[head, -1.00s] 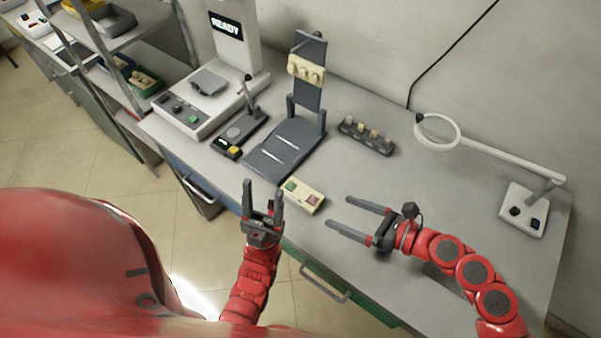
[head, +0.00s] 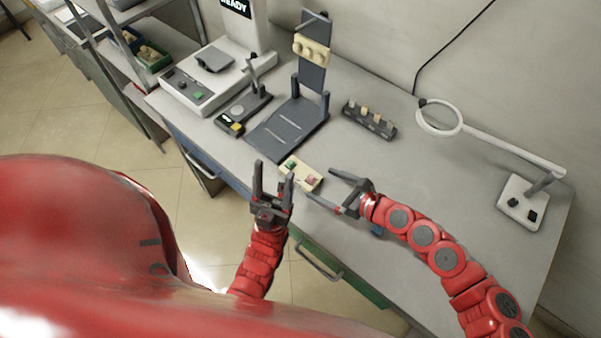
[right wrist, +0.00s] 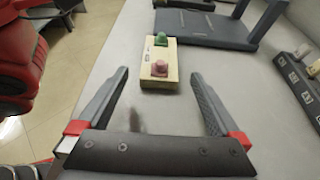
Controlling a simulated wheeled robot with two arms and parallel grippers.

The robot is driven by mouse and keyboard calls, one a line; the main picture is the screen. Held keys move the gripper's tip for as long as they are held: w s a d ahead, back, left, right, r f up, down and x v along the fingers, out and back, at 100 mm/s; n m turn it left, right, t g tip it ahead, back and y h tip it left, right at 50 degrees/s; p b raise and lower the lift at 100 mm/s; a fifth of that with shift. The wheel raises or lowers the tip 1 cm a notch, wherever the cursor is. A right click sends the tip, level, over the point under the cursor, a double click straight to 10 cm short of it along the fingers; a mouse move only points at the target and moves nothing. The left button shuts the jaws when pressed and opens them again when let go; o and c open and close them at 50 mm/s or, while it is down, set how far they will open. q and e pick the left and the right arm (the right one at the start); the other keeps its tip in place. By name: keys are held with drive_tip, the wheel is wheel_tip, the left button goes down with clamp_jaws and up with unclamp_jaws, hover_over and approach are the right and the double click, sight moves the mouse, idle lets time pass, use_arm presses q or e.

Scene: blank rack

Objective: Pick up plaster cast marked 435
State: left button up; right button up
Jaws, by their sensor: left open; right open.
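I can read no 435 marking in either view, so I cannot tell which piece is that plaster cast. A cream block (head: 303,175) with a green and a pink piece on top lies near the bench's front edge; it also shows ahead of the fingers in the right wrist view (right wrist: 158,65). A cream knobbed piece (head: 311,51) is on the dark upright stand. My right gripper (head: 322,183) is open and empty, just right of the cream block. My left gripper (head: 274,174) is open and empty, in front of the block near the bench edge.
A dark rack (head: 369,120) holds several small pale pieces. A ring lamp (head: 440,117) stands at the right. A white READY machine (head: 215,80) and a small dark device (head: 243,109) stand at the left.

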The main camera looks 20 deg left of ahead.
sight(314, 180)
drive_tip(key=shift+x, duration=0.75)
drive_tip(key=shift+a, duration=0.3)
drive_tip(key=p+x, duration=0.2)
drive_tip(key=x, duration=0.2)
drive_tip(key=shift+w+f, duration=0.15)
drive_tip(key=shift+w+a+f, duration=0.1)
drive_tip(key=shift+a+f, duration=0.15)
drive_tip(key=c, duration=1.5)
